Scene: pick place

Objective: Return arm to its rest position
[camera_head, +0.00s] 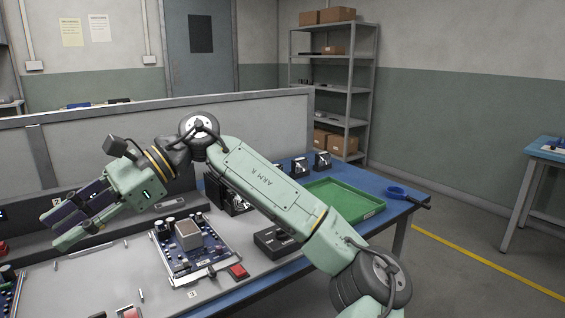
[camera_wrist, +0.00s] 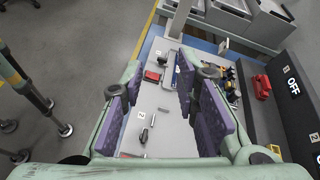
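My gripper (camera_head: 55,229) hangs in the air at the left of the head view, over the workbench, with the arm reaching across from the lower right. Its fingers have purple pads. In the wrist view my gripper (camera_wrist: 158,108) has its fingers spread wide, with nothing held between them. The bench surface shows in the gap, with small metal parts on it. A circuit board (camera_head: 196,262) with a square block on it lies on the bench below the arm.
A grey partition (camera_head: 90,150) stands behind the bench.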

